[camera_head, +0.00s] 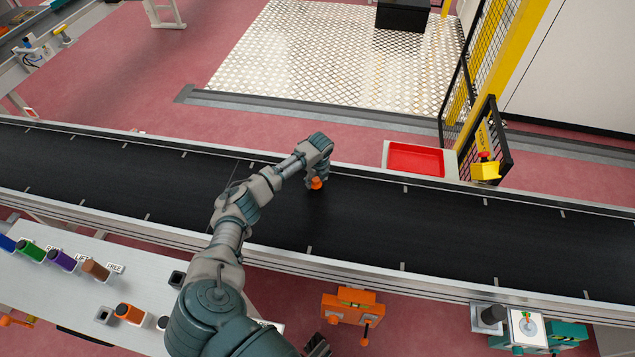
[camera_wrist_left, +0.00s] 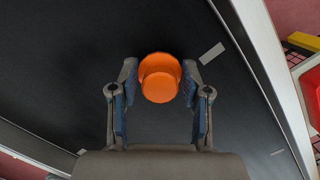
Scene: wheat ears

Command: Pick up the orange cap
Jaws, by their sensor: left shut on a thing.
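The orange cap (camera_wrist_left: 160,78) sits between the two fingers of my left gripper (camera_wrist_left: 160,92) in the left wrist view, with a finger against each side. In the head view the orange cap (camera_head: 316,183) shows just below my left gripper (camera_head: 318,173), over the black conveyor belt (camera_head: 400,215). My left gripper is shut on the cap. I cannot tell whether the cap touches the belt. My right gripper cannot be made out.
A red tray (camera_head: 415,158) stands beyond the belt, with a yellow and red button box (camera_head: 485,168) to its right. The belt around the cap is clear.

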